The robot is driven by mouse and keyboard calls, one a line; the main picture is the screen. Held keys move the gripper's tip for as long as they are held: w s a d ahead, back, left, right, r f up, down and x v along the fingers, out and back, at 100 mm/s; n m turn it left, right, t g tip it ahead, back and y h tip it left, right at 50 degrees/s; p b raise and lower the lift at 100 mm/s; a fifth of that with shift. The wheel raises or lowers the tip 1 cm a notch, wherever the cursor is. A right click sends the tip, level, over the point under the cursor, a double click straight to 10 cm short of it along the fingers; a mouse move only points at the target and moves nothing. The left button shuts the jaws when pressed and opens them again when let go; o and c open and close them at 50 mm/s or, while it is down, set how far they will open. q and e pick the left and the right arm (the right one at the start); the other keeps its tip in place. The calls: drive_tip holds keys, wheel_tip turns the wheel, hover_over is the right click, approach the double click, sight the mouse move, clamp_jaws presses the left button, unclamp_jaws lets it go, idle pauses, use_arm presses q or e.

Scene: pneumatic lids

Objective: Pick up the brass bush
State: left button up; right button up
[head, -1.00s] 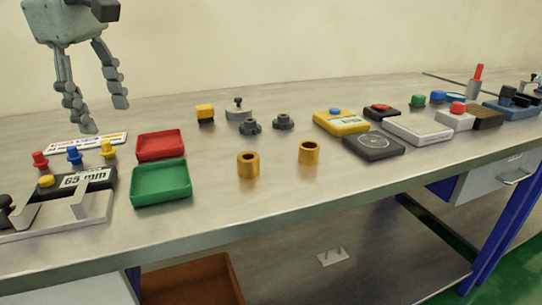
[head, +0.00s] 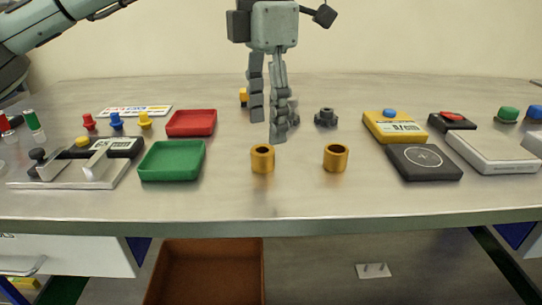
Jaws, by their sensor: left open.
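Two brass bushes stand upright on the metal bench in the head view: a left one (head: 262,159) and a right one (head: 336,157). Both are short gold cylinders with a hole in the top. My left gripper (head: 268,132) points down above and just behind the left bush, its fingers apart and empty. I cannot tell whether a fingertip touches that bush. The fingers partly hide a dark knobbed part behind them. My right gripper is not in view.
A green tray (head: 146,173) and a red tray (head: 191,131) lie left of the bushes. A dark knob (head: 326,118) stands behind the right bush. A black scale-like pad (head: 424,162) and a yellow box (head: 394,137) lie to the right. The bench front is clear.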

sight(263, 149)
use_arm(q)
drive_tip(key=shift+a+f, duration=0.15)
drive_tip(key=shift+f, duration=0.65)
drive_tip(key=f, duration=0.4)
drive_tip(key=shift+w+a+f+p, duration=0.2)
drive_tip(key=shift+w+f+p, duration=0.05)
drive_tip(key=shift+f+p, duration=0.15)
drive_tip(key=shift+r, duration=0.1)
clamp_jaws()
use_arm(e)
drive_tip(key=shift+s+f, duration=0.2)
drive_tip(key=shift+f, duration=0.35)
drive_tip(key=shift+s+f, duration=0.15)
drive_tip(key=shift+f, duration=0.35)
